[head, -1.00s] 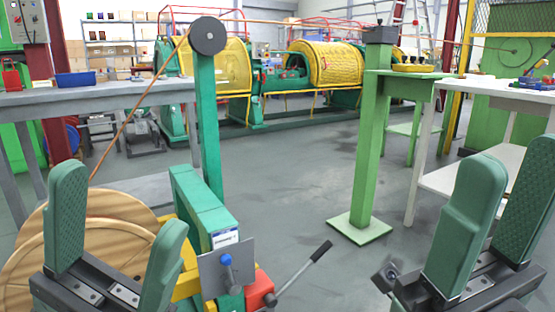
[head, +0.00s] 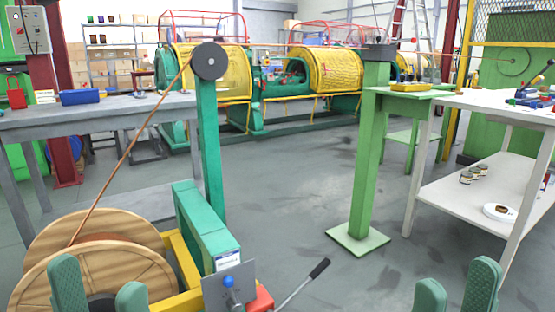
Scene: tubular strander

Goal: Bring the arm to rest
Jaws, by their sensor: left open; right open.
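My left gripper (head: 98,290) is at the bottom left of the head view, its two green fingers apart with nothing between them. It shows in front of the wooden cable reel (head: 100,262); I cannot tell whether it touches the reel. My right gripper (head: 456,292) is at the bottom right, its green fingers apart and empty, over the grey floor. Only the finger ends show; both arms are below the picture edge.
A green post with a dark pulley (head: 210,61) guides a copper wire up from the reel. A lever (head: 303,284) sticks out beside it. A green stand (head: 368,160) and a white table (head: 500,101) are right, a grey table (head: 100,112) left.

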